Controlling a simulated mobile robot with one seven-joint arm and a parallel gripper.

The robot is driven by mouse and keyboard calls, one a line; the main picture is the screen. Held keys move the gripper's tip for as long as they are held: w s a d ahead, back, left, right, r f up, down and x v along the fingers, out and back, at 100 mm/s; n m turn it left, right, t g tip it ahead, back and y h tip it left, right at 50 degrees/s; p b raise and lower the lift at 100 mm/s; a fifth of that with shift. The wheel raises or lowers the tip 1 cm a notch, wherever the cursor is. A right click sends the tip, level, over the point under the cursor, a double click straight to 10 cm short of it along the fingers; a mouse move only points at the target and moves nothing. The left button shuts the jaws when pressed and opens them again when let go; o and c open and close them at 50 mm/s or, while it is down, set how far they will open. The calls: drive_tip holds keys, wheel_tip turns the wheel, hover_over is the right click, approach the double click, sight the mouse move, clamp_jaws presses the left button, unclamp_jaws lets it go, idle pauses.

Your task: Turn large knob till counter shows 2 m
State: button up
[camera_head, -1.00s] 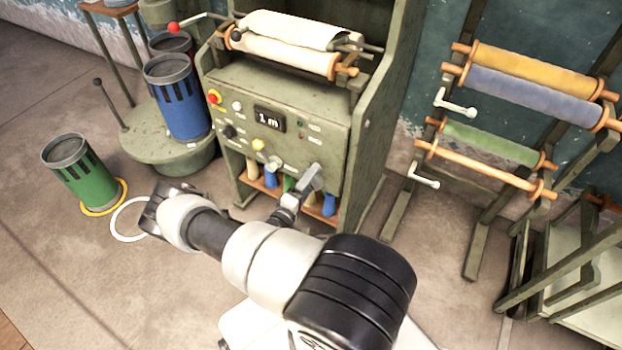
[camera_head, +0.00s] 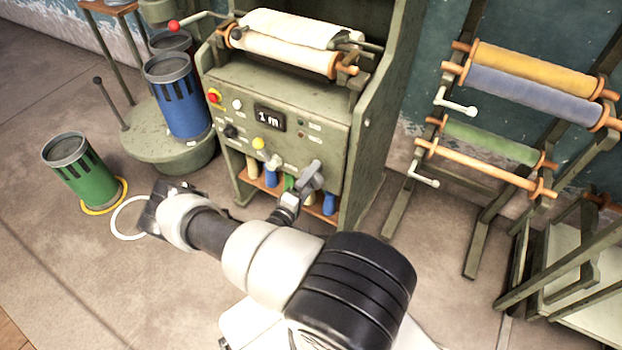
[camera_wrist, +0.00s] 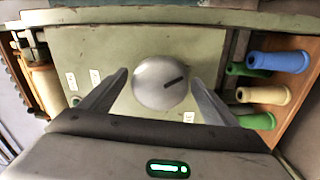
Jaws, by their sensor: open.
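The large knob (camera_wrist: 161,83) is a round grey disc with a dark pointer line, on the green machine's front panel in the wrist view. My gripper (camera_wrist: 160,78) is open, with one finger on each side of the knob. Small gaps seem to show between fingers and knob; contact cannot be told. In the head view my gripper (camera_head: 313,178) is at the panel's lower right and mostly hides the knob. The counter (camera_head: 269,118) is a dark display reading "1 m".
A smaller pale knob (camera_head: 273,162), a yellow button (camera_head: 258,144) and a red button (camera_head: 214,96) are on the panel. Coloured spools (camera_wrist: 279,61) sit in the shelf below. A roll rack (camera_head: 497,165) stands right.

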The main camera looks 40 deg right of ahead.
drive_tip(key=p+v, duration=0.1)
drive_tip(key=v, duration=1.6)
drive_tip(key=shift+a, duration=0.1)
drive_tip(key=a+r+m+g+y, duration=0.3)
drive_tip(key=r+g+y, duration=0.15)
drive_tip(key=r, duration=0.95)
drive_tip(key=a+r+m+g+y, duration=0.3)
drive_tip(key=r+g+y, duration=0.15)
drive_tip(key=r, duration=0.95)
drive_tip(key=s+a+r+n+t+y, duration=0.25)
drive_tip(key=s+r+t+y, duration=0.2)
drive_tip(key=r, duration=0.55)
drive_tip(key=s+a+r+n+t+y, duration=0.1)
drive_tip(key=s+a+r+t+y, duration=0.2)
drive_tip(key=s+r, duration=0.55)
wheel_tip(320, 180, up, 19)
drive_tip(key=w+p, duration=0.2)
drive_tip(key=p, duration=1.5)
